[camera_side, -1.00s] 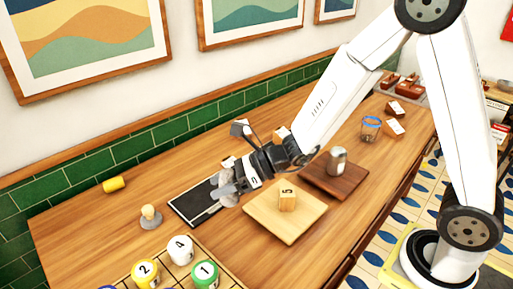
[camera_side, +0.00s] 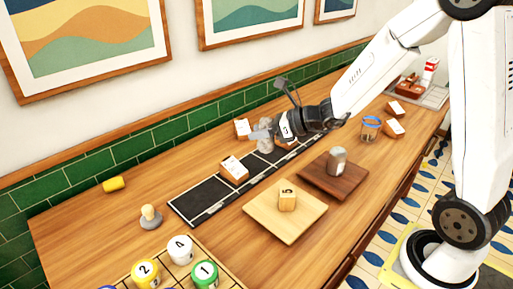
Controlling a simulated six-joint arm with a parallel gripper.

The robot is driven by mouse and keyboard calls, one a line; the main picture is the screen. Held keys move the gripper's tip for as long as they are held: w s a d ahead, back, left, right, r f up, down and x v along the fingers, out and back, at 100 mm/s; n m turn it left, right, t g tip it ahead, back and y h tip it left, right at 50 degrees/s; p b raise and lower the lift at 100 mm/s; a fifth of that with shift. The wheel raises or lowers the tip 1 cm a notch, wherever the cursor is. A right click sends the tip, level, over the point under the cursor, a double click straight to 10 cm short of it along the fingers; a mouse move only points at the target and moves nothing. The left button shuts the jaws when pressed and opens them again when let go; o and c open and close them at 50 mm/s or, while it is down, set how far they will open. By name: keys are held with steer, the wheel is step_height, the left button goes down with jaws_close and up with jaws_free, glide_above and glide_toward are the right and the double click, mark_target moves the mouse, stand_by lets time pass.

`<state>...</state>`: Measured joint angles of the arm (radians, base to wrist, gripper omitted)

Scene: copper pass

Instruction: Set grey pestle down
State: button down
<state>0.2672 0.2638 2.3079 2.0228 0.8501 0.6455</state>
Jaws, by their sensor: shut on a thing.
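My gripper (camera_side: 268,133) is shut on the grey pestle (camera_side: 258,135), a small pale grey piece at the jaws. The pestle lies roughly sideways and sticks out to the left. My gripper is over the back part of the long black board (camera_side: 196,206), which is divided into sections. I cannot tell whether the pestle touches anything below. The gripper and arm hide part of the board's far end.
White-topped wooden blocks (camera_side: 233,169) and (camera_side: 242,128) stand close to the board. The board's near sections are clear.

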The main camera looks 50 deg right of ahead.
steer(key=s+d+m+h, duration=0.4)
steer(key=d, duration=0.7)
steer(key=s+d+m+t+h, duration=0.1)
steer(key=s+d+m+h, duration=0.3)
steer(key=d, duration=0.7)
steer(key=s+d+m+h, duration=0.3)
steer(key=s+d+h, duration=0.15)
steer(key=d, duration=0.75)
steer(key=shift+n+y, duration=0.25)
steer(key=shift+n, duration=0.05)
steer(key=shift+a+f, duration=0.2)
steer(key=shift+f, duration=1.05)
steer(key=shift+a+f, duration=0.2)
steer(key=shift+f, duration=1.05)
steer(key=w+d+f, duration=0.2)
steer(key=w+f, duration=0.1)
steer(key=w+d+f, duration=0.3)
steer(key=w, duration=0.1)
steer(key=w+d+f, duration=0.2)
steer(key=w+d, duration=0.1)
steer(key=shift+w+f, duration=0.15)
steer(key=shift+f, duration=0.25)
steer(key=shift+w+d+f, duration=0.1)
steer(key=shift+w+f, duration=0.1)
steer(key=shift+f, duration=0.1)
